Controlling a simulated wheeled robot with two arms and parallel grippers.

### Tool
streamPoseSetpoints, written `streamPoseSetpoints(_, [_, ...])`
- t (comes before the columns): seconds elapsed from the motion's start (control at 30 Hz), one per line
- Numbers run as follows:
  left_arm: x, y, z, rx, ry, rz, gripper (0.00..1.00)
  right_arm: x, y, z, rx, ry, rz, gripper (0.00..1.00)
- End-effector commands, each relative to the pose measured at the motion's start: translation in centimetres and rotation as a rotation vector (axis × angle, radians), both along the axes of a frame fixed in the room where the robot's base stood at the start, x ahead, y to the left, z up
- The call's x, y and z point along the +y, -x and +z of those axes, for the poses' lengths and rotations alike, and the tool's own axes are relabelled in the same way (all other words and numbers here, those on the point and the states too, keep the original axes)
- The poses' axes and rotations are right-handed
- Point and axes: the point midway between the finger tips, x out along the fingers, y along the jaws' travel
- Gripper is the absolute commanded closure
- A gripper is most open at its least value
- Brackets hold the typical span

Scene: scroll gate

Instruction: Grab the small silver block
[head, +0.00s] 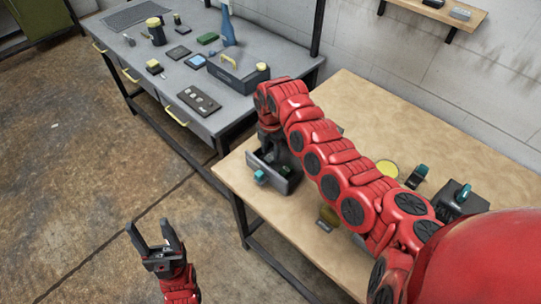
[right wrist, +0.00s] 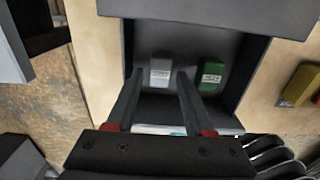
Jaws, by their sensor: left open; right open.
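The small silver block (right wrist: 160,73) lies in a dark open box (right wrist: 185,18) in the right wrist view. A green block (right wrist: 212,75) lies to its right. My right gripper (right wrist: 159,74) is open, its two fingers reaching into the box with the silver block in view between their tips. I cannot tell how far the tips are from the block. In the head view the dark box (head: 288,186) sits at the wooden table's left end under my right arm, and the silver block cannot be made out there. My left gripper (head: 155,238) is open and empty above the floor.
The wooden table (head: 238,183) also carries a yellow round thing (head: 387,168) and dark boxes with teal parts (head: 460,197) to the right. An olive block (right wrist: 302,84) lies right of the box. A grey workbench (head: 125,63) with several items stands at the back left.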

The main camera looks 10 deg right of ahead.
Motion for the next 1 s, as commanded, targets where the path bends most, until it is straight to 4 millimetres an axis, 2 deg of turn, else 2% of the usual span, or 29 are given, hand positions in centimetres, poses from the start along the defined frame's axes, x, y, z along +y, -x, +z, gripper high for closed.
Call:
streamPoseSetpoints(0.03, [0.0,0.0,0.8,0.0,0.0,0.0,0.4,0.2,0.2,-0.5,0.006,-0.002,0.002,0.47])
streamPoseSetpoints(0.17, [0.0,0.0,1.0,0.0,0.0,0.0,0.4,0.1,0.1,-2.1,0.002,-0.002,-0.001,0.47])
streamPoseSetpoints(0.37, [0.0,0.0,0.9,0.0,0.0,0.0,0.4,0.1,0.0,-2.2,0.0,-0.002,-0.001,0.49])
streamPoseSetpoints(0.6, [0.0,0.0,0.9,0.0,0.0,0.0,0.4,0.0,0.0,-2.2,0.0,-0.002,-0.001,0.93])
streamPoseSetpoints(0.67, [0.0,0.0,0.9,0.0,0.0,0.0,0.4,0.0,0.0,-2.2,0.0,-0.001,-0.001,1.0])
streamPoseSetpoints(1.0, [0.0,0.0,0.8,0.0,0.0,0.0,0.4,0.0,0.0,-2.1,-0.001,-0.002,-0.002,1.0])
